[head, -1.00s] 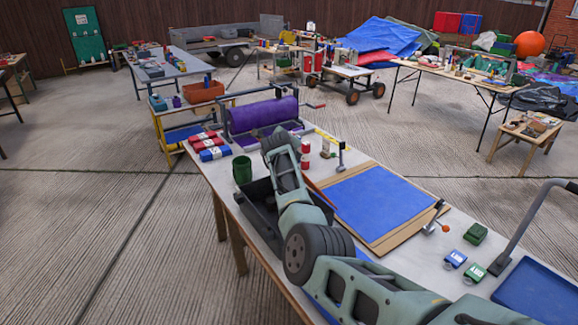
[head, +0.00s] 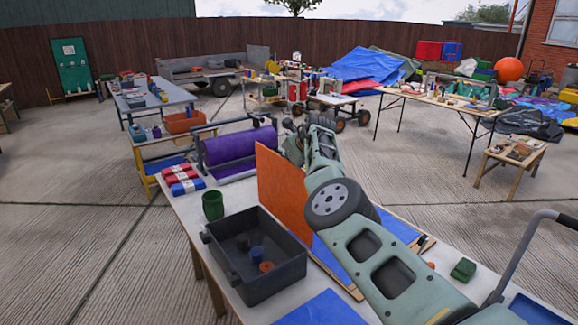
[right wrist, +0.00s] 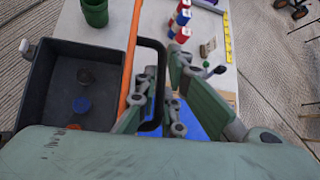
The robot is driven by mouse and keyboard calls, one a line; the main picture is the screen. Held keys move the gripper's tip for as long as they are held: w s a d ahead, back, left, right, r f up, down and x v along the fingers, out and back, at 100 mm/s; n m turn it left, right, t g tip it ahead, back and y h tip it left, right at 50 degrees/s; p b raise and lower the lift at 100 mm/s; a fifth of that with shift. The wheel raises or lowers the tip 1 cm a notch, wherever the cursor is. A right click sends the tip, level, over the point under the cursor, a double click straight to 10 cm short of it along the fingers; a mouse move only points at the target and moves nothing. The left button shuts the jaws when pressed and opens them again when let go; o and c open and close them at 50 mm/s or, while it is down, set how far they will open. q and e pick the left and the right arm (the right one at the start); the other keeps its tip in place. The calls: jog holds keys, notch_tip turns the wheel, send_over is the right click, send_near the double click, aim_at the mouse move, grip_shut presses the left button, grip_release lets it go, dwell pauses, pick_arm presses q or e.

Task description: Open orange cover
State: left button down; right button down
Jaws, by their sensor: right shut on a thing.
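The orange cover (head: 283,195) stands upright on edge along the right side of a dark grey open bin (head: 236,275) in the head view. In the right wrist view the cover (right wrist: 131,55) shows nearly edge-on beside the bin (right wrist: 40,85). A black bar handle (right wrist: 160,75) stands out from the cover's right face. My right gripper (right wrist: 165,105) is shut on this handle, its fingers on either side of the bar. In the head view the right gripper (head: 296,145) is at the cover's far right side, partly hidden. My left gripper is not in view.
A blue piece (head: 257,253) and an orange ring (head: 266,266) lie in the bin. A green cup (head: 212,205) and red and blue boxes (head: 180,180) stand behind it. A purple roller (head: 238,150) is farther back. A blue panel (head: 335,258) lies right of the cover.

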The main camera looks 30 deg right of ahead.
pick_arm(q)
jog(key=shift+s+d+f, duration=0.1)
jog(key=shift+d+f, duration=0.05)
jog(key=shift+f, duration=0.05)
pick_arm(e)
jog(key=shift+d+f, duration=0.15)
jog(key=shift+f, duration=0.05)
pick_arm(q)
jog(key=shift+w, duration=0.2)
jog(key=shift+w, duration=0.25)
pick_arm(e)
jog(key=c, duration=2.2)
grip_release()
jog(key=shift+s, duration=0.1)
jog(key=shift+o, duration=0.2)
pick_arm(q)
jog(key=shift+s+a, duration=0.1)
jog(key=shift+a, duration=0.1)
pick_arm(e)
jog(key=shift+r, duration=0.1)
